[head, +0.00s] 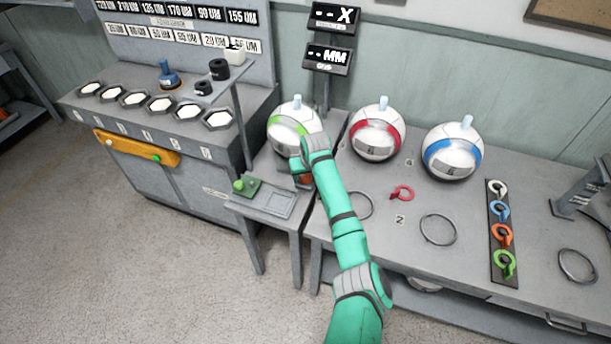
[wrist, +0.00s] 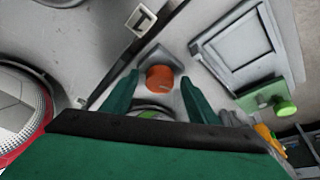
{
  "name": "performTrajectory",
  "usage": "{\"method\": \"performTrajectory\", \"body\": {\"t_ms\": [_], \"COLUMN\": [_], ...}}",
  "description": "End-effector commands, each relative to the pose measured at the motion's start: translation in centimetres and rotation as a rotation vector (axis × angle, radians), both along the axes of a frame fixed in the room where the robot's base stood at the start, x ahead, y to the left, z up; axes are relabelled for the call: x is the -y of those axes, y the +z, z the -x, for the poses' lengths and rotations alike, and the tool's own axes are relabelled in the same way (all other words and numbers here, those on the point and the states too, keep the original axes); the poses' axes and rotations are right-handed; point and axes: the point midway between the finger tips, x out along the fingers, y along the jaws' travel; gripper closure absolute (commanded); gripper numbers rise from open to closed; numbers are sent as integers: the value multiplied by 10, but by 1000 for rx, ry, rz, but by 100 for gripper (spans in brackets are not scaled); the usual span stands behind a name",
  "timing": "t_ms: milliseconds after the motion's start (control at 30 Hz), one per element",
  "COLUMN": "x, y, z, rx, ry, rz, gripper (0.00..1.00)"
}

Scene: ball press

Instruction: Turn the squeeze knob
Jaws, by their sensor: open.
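An orange round knob (wrist: 160,78) on a small grey mount shows in the wrist view, and I take it to be the squeeze knob. In the head view only a small orange patch of it (head: 306,179) shows below my wrist. My gripper (wrist: 158,76) is open, with one dark green finger on each side of the knob in the wrist picture. I cannot tell whether the fingers touch it or how far off it is. In the head view my gripper (head: 303,160) is largely hidden by my arm, in front of the white ball with the green band (head: 290,117).
A green button (head: 243,185) sits beside a grey panel left of the knob. White balls with red (head: 376,136) and blue (head: 452,152) bands stand to the right. A red clip (head: 402,193) lies on the bench. Two display signs (head: 328,58) rise behind.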

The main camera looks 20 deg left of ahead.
Motion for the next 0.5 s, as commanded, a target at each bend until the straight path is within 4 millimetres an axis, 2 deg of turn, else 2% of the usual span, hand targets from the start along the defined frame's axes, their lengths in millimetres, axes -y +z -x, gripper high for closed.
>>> {"method": "performTrajectory", "body": {"t_ms": [200, 233, 400, 500], "x": [-1, -1, -2, -2], "y": [0, 0, 0, 0], "z": [0, 0, 0, 0], "rx": [0, 0, 0, 1], "ry": [1, 1, 2, 2], "rz": [0, 0, 0, -1], "gripper": [47, 49, 88, 88]}}
